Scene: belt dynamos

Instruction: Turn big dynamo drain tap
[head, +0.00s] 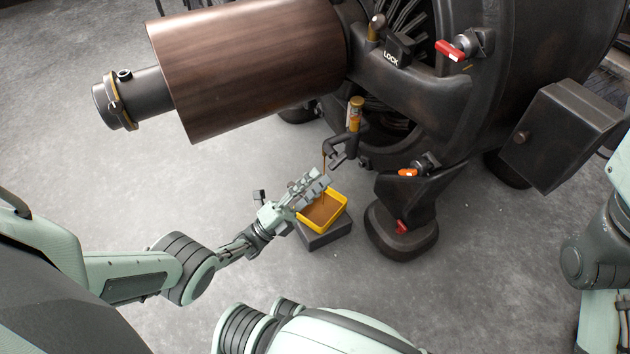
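The big dynamo (465,110) is a dark machine with a broad brown drum (245,62) on its left. A dark bent drain pipe with a small tap (338,158) hangs below an amber-topped fitting (355,112). A thin brown stream seems to run from it towards a yellow tray (340,217) holding brown liquid. My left gripper (318,180) is just below the tap, over the tray's back left edge, and hides part of the tray. I see no contact with the tap. Its finger opening is too small to judge. My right gripper is out of view.
The tray sits on a dark block (325,236). To its right stand an orange-handled valve (408,173) and a dark foot (402,235) with a red part. A red lever (450,50) and a LOCK block (398,50) are higher up. Grey floor (480,290) is clear in front.

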